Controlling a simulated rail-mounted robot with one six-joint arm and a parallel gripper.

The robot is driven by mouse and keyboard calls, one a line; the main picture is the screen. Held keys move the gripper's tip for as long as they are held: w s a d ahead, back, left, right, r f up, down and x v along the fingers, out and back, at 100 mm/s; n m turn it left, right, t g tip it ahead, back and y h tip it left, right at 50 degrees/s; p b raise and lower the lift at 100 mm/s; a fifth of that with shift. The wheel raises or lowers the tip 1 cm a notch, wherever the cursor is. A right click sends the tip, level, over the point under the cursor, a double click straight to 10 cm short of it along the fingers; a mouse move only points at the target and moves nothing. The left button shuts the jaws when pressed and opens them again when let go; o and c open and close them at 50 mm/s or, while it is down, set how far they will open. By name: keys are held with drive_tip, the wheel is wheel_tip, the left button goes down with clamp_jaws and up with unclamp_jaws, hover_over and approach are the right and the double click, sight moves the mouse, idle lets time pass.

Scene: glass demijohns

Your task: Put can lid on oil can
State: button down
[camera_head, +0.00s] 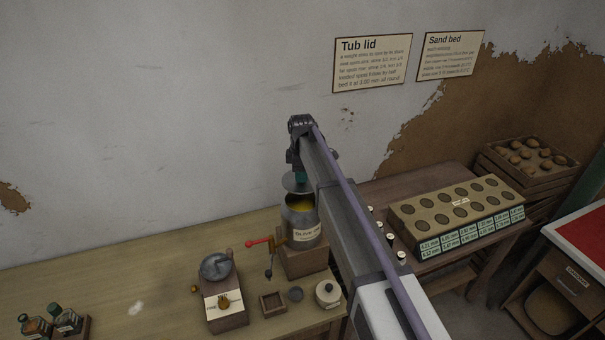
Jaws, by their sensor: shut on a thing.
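The oil can (301,226) is a grey metal can with a paper label, upright on a wooden block (303,262) at the table's right end. Its top is open and shows yellow inside. The can lid (296,186), a grey disc, hangs just above the can's mouth, tilted, with a gap between them. My gripper (300,174) is shut on the lid from above. Its fingertips are small here and partly hidden by my arm.
A grinder-like device (222,300) in a wooden box, a small tray (272,303) and a lidded pot (327,293) stand in front. A red-handled crank (262,243) is left of the can. A drilled block (455,210) is right. The table's left middle is mostly clear.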

wheel_tip(320, 180, down, 6)
drive_tip(key=b, duration=0.6)
drive_tip(key=shift+f, duration=0.1)
drive_tip(key=shift+f+b, duration=0.2)
drive_tip(key=shift+b, duration=0.1)
idle(0.9)
drive_tip(key=shift+f+b, duration=0.3)
drive_tip(key=shift+f, duration=0.1)
idle(0.3)
drive_tip(key=shift+f, duration=0.15)
drive_tip(key=shift+f+b, duration=0.15)
drive_tip(key=shift+b, duration=0.25)
idle(0.5)
drive_tip(key=shift+c, duration=2.4)
unclamp_jaws()
